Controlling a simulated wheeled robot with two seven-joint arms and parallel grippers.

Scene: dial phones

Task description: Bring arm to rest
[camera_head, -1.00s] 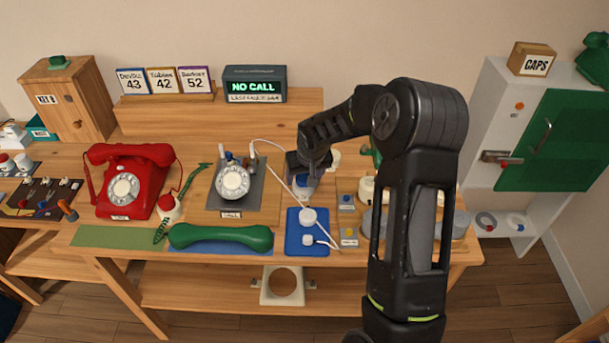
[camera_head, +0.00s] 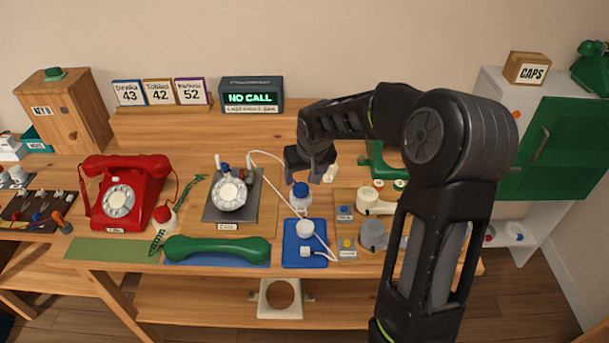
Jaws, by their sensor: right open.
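My right arm reaches in from the lower right of the head view and bends over the right part of the table (camera_head: 110,285). My right gripper (camera_head: 312,176) points down, open and empty, just behind and above a small white jar with a blue lid (camera_head: 301,196). The jar stands upright on the table and looks apart from the fingers. My left gripper does not show.
A red phone (camera_head: 125,190) stands at the left and a grey dial phone (camera_head: 228,196) in the middle. A green handset (camera_head: 217,249) lies at the front edge. A blue tray (camera_head: 290,258) and small parts sit below my arm. A "NO CALL" display (camera_head: 251,95) stands behind.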

